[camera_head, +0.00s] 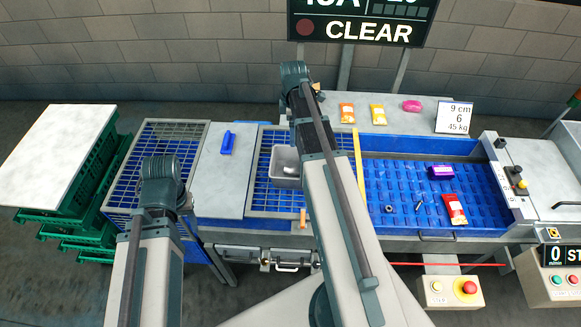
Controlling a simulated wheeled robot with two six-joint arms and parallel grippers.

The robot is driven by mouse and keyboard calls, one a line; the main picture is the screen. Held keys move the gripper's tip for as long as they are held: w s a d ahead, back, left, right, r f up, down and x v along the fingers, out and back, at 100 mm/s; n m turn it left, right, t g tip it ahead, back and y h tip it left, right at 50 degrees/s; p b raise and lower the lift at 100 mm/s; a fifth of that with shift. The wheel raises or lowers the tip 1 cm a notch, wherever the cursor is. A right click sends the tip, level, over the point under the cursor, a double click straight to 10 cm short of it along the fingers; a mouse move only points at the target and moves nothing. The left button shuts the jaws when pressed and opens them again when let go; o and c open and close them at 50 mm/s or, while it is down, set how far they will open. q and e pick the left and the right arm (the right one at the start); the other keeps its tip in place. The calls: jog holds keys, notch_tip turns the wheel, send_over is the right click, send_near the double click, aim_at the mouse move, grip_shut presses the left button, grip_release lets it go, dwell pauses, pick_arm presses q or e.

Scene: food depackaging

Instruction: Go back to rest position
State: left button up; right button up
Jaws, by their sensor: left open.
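My left arm rises at the left of the head view, folded at its elbow. My left gripper (186,205) shows only in small part beside that elbow, open, over the front edge of the bench and clear of the food packets. My other arm stands tall in the middle, and its gripper is not distinguishable. A grey bin (286,178) with something pale inside sits on a blue grid, partly behind that arm. A blue item (227,142) lies on the grey worktop (217,185). A purple packet (441,172) and a red packet (455,210) lie on the blue belt (400,180).
A back shelf holds an orange packet (347,113), a yellow packet (378,114) and a pink packet (411,106), beside a sign (454,116). A small dark ring (389,209) lies on the belt. Green crates (92,188) stand at left. A control box (450,291) is in front.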

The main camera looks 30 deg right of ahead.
dwell(0.4)
jog(key=s+a+f+m+b, duration=0.2)
jog(key=s+a+f+b, duration=0.3)
jog(key=a, duration=0.4)
jog(key=s+a+f+m+b, duration=0.3)
jog(key=s+a+f+b, duration=0.3)
jog(key=a, duration=0.4)
jog(key=s+a+f+m+h+b, duration=0.1)
jog(key=s+a+f+m+b, duration=0.2)
jog(key=s+a+f+b, duration=0.2)
jog(key=a+f+b, duration=0.3)
jog(key=a, duration=0.2)
jog(key=shift+s, duration=0.4)
jog(key=shift+a+f, duration=0.1)
